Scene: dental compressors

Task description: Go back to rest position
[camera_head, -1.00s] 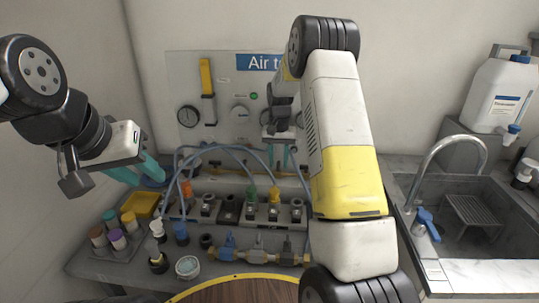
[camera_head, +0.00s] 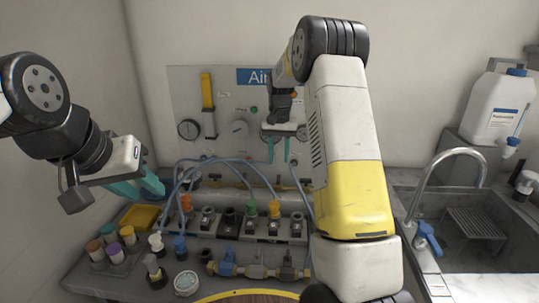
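My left gripper (camera_head: 140,187) has teal fingers and hangs in the air at the left, above the yellow tray. Its two fingers look apart, with nothing seen between them. My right gripper (camera_head: 278,150) points down in front of the back panel, above the row of fittings. Its two teal fingers are apart and empty. My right arm covers part of the panel and the bench's right side.
The bench holds a manifold (camera_head: 254,226) with coloured plugs and blue hoses, a yellow tray (camera_head: 140,217), several capped jars (camera_head: 110,233) and a valve assembly (camera_head: 252,269). A sink with a faucet (camera_head: 446,165) and a white jug (camera_head: 497,105) are at the right.

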